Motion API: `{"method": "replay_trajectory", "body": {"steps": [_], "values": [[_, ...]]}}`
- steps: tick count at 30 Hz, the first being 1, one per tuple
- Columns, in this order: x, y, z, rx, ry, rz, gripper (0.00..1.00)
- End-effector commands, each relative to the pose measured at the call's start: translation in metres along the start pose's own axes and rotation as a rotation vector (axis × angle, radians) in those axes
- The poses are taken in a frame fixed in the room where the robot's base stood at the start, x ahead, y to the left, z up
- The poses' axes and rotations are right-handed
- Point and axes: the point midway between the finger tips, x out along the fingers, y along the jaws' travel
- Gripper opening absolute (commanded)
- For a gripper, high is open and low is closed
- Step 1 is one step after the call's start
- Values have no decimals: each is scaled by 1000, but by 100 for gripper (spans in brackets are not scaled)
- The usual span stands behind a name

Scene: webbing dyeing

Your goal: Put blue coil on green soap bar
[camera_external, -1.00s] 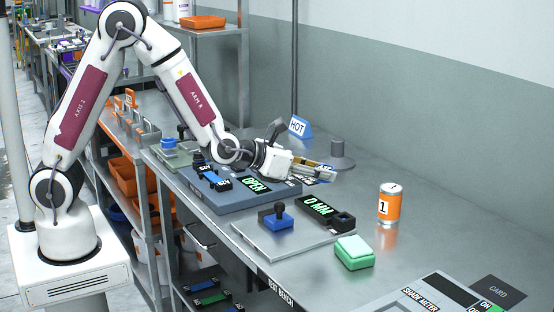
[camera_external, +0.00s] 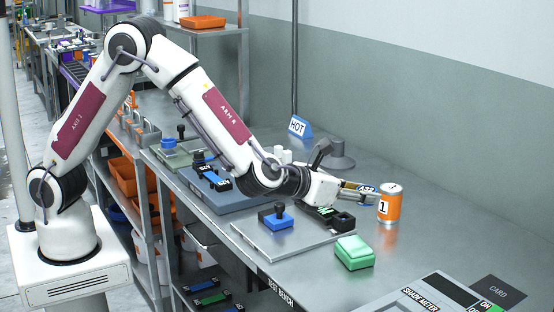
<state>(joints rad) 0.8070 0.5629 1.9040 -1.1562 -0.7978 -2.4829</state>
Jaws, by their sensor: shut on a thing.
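My gripper (camera_external: 362,193) is stretched out to the right over the bench, just left of the orange can. It is shut on a small blue piece with a pale label, which seems to be the blue coil (camera_external: 367,187); the fingers partly hide it. The green soap bar (camera_external: 354,250), a green block with a paler top, lies on the bench at the front, below my gripper in the picture. Nothing is on top of it.
An orange can (camera_external: 389,205) marked 1 stands very close to the gripper tips. A steel plate (camera_external: 290,243) carries a blue block with a black knob (camera_external: 276,217). A shade meter (camera_external: 425,295) is at the front right. Bench right of the can is clear.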

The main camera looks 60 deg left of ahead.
Motion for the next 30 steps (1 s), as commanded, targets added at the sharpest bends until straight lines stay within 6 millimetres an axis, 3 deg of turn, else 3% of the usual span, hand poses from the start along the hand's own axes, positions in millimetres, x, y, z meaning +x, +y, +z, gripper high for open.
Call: {"method": "replay_trajectory", "body": {"steps": [8, 20, 30], "values": [[-7, -16, -4, -38, 10, 92, 11], [-12, 1, -7, -82, 19, 211, 11], [-12, 2, -8, -81, 18, 209, 11]]}}
